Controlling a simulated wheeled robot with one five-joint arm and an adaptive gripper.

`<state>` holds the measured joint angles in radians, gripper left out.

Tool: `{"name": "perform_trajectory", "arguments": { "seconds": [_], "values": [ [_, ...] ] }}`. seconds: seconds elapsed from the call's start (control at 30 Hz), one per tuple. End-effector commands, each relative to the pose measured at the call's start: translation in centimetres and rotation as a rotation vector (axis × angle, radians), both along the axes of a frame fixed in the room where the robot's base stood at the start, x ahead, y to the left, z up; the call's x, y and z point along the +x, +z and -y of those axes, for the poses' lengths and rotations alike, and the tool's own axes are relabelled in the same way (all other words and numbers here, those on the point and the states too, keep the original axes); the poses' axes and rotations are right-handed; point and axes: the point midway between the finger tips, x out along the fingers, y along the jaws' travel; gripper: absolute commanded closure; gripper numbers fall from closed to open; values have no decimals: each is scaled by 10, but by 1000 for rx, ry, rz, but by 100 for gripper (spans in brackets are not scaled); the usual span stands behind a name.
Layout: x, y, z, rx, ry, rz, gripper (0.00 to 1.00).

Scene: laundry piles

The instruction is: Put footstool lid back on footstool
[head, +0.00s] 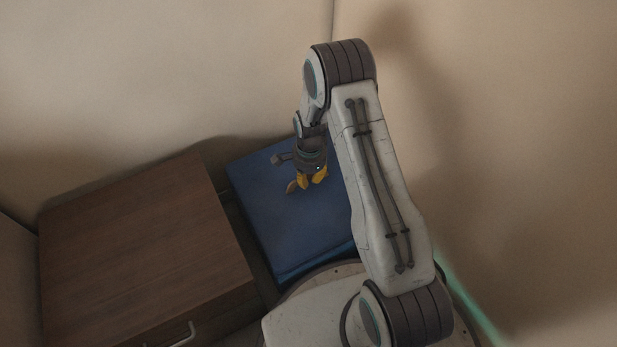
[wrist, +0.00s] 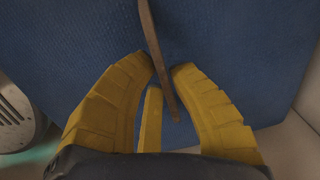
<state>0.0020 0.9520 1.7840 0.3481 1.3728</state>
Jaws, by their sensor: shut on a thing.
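The blue fabric top of the footstool, its lid (head: 285,222), lies between a wooden cabinet and my base in the head view. It fills most of the wrist view (wrist: 70,45). A thin brown strap or handle (wrist: 155,45) crosses the blue surface and runs between my yellow fingers. My gripper (head: 313,178) points down over the upper part of the lid, with its fingers (wrist: 163,68) closed in around the brown strap. A small brown end (head: 292,187) of it shows beside the fingers. The footstool body is mostly hidden, so I cannot tell how the lid sits on it.
A brown wooden cabinet (head: 140,245) with a metal handle (head: 183,335) stands close on the left of the lid. Beige walls (head: 500,120) close in behind and to the right. My arm covers the lid's right side in the head view.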

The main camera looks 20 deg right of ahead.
Motion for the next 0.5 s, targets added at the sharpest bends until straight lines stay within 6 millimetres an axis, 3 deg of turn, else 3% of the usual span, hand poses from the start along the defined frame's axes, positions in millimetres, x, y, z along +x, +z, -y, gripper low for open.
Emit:
{"name": "perform_trajectory", "arguments": {
  "seconds": [0.5],
  "values": [
    [1, -8, 0, 0, 0, 3, 100]
  ]
}}
